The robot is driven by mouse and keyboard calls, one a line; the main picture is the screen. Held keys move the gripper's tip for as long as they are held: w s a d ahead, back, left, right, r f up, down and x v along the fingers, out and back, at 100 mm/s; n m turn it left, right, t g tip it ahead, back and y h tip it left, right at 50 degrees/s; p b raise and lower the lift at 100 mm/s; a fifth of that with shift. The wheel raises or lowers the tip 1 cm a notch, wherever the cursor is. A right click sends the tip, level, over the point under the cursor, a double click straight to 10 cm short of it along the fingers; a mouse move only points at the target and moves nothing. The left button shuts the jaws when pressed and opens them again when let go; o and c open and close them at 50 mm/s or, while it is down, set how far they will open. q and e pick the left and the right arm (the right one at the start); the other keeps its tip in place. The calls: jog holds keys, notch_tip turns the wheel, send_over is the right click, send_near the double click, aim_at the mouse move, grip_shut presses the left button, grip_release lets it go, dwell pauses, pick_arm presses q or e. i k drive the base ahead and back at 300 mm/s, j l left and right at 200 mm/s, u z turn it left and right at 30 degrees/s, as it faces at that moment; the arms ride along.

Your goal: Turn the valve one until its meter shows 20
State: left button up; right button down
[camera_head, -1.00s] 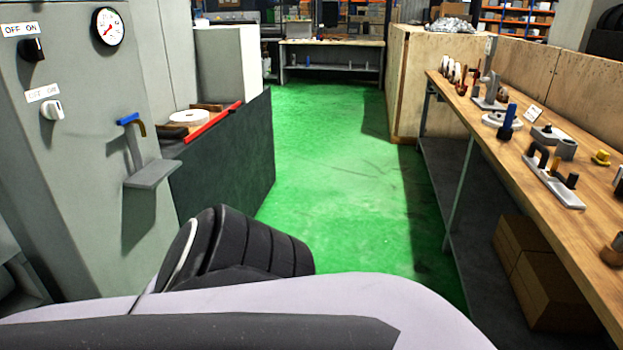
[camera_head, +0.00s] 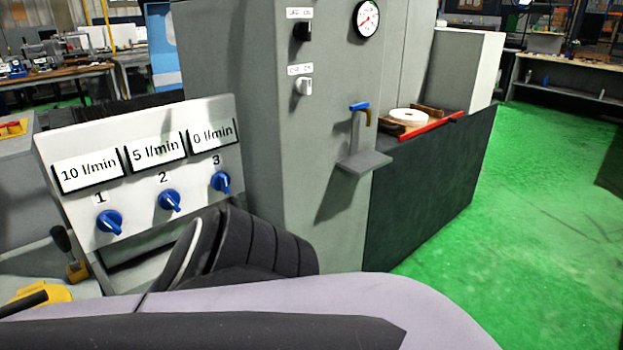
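The valve panel (camera_head: 140,222) is a tilted light plate at the left of the head view. Valve one (camera_head: 110,222) is a blue knob under the label "1", and its meter (camera_head: 89,174) reads "10 l/min". Valve two (camera_head: 169,200) sits under a meter (camera_head: 156,151) that reads "5 l/min". Valve three (camera_head: 221,182) sits under a meter (camera_head: 212,136) that reads "0 l/min". My own arm and body parts cover the bottom of the view, in front of the panel's lower right. Neither of my grippers is in view.
A grey cabinet (camera_head: 290,140) with a dial gauge (camera_head: 367,19), switches and a small shelf (camera_head: 364,162) stands right of the panel. A dark low wall (camera_head: 430,190) adjoins it. The green floor (camera_head: 500,240) at right is clear. A workbench (camera_head: 60,76) stands at back left.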

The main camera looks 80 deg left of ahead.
aim_at(108, 221)
jog(key=u, duration=3.8)
